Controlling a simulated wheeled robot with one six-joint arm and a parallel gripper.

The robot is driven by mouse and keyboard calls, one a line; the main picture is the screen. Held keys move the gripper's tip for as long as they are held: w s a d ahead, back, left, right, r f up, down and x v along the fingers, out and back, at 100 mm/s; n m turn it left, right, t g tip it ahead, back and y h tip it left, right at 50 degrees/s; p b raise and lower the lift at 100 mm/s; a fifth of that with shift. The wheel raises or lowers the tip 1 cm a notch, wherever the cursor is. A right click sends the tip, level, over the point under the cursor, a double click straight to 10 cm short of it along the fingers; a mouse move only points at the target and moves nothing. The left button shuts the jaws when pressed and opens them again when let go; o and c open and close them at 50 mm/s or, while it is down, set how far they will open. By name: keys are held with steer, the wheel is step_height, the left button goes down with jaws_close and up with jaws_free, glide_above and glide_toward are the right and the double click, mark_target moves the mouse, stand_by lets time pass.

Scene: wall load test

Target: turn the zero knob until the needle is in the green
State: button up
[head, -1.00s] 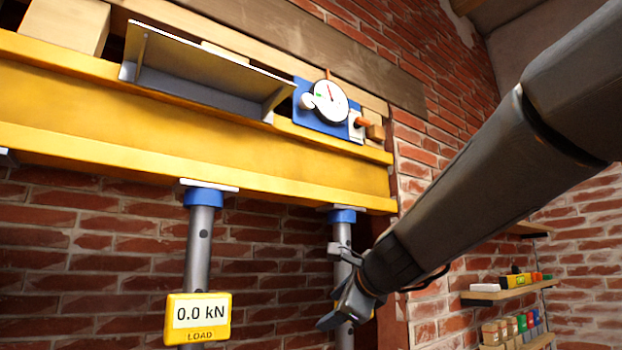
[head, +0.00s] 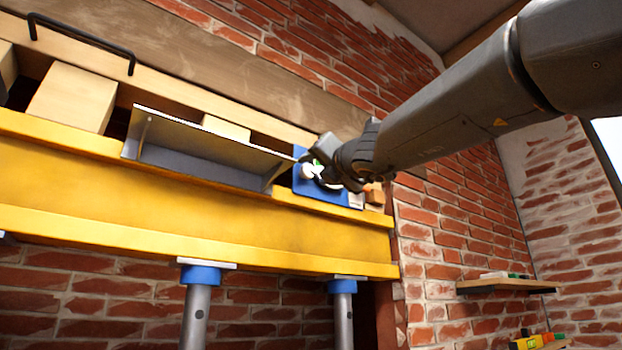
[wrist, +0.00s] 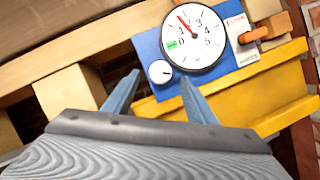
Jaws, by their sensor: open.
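The dial gauge (wrist: 205,52) has a white face and a red needle in the wrist view. The needle points up and left, clockwise of the green patch (wrist: 171,44) near the 0, and outside it. The white zero knob (wrist: 160,72) sits on the blue plate (wrist: 147,46), below and left of the dial. My gripper (wrist: 159,75) is open, with its two fingers either side of the knob in the picture. I cannot tell whether they touch it. In the head view my gripper (head: 322,168) covers most of the dial; the blue plate (head: 330,194) shows around it.
A grey metal tray (head: 200,155) is left of the plate. The yellow beam (head: 180,220) runs below on props with blue tops (head: 201,275). A shelf (head: 508,285) hangs lower right.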

steer(key=shift+p+x, duration=0.35)
steer(key=shift+x, duration=1.15)
steer(key=c, duration=1)
steer(key=n+b, duration=0.1)
steer(key=n+y+b, duration=0.1)
steer(key=n, duration=0.1)
steer(key=n+y+b, duration=0.1)
steer(key=shift+w+d+f, duration=0.15)
steer(key=shift+d+f, duration=0.1)
steer(key=shift+f, duration=0.05)
steer(key=shift+c, duration=0.2)
steer(key=shift+r+n+g+y+b, duration=0.2)
steer(key=shift+n+g+y+b, duration=0.4)
steer(key=shift+n, duration=0.8)
steer(key=o, duration=1)
steer(key=shift+o, duration=0.2)
steer(key=b+v, duration=0.3)
steer(key=v, duration=0.5)
steer(key=shift+b, duration=0.4)
